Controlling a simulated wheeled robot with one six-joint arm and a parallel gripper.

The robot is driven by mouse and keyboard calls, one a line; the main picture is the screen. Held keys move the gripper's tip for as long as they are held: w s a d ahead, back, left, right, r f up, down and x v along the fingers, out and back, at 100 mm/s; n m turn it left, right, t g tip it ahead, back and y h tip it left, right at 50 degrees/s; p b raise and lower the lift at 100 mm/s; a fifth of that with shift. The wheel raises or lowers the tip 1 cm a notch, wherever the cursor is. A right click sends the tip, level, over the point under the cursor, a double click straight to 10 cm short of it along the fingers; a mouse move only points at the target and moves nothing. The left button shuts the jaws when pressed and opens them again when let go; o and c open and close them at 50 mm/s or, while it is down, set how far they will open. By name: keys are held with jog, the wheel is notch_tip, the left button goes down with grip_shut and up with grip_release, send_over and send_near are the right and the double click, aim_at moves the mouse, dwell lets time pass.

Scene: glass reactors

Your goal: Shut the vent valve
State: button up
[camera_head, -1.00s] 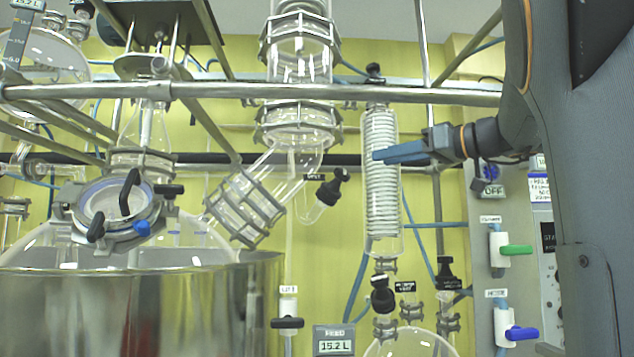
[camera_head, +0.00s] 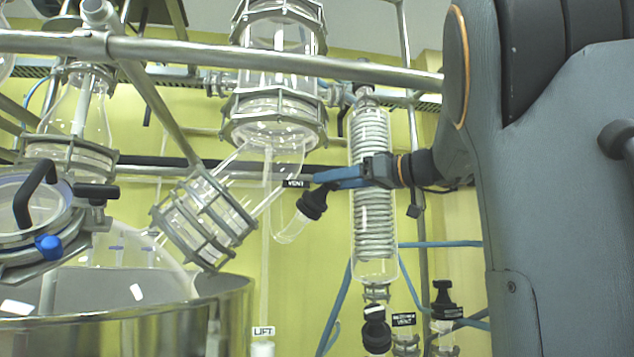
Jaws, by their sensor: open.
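The vent valve (camera_head: 313,202) is a black knob on a short, slanted glass side tube (camera_head: 290,232), right beside a black label reading VENT (camera_head: 295,183). The knob sits near the middle of the view, left of the coiled condenser. My gripper (camera_head: 318,177) reaches in from the right with its blue fingers pointing left. It is open, seen nearly edge-on, and empty. Its tips overlap the top right of the knob in the picture; I cannot tell whether they touch it or how far apart in depth they are.
The coiled glass condenser (camera_head: 373,230) stands just behind my gripper. A metal rail (camera_head: 300,66) crosses above. A clamped glass joint (camera_head: 203,218) lies left of the valve. A metal vessel (camera_head: 150,325) fills the lower left. Another black knob (camera_head: 376,332) sits below the condenser.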

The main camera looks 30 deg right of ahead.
jog(key=p+x, duration=0.1)
jog(key=x, duration=0.4)
jog(key=shift+a+p, duration=0.1)
jog(key=shift+p, duration=0.25)
jog(key=c, duration=1.1)
jog(key=shift+o, duration=0.2)
jog(key=shift+w+f+m+h+b, duration=0.1)
jog(key=shift+m+h+b, duration=0.2)
jog(key=shift+m+b, duration=0.35)
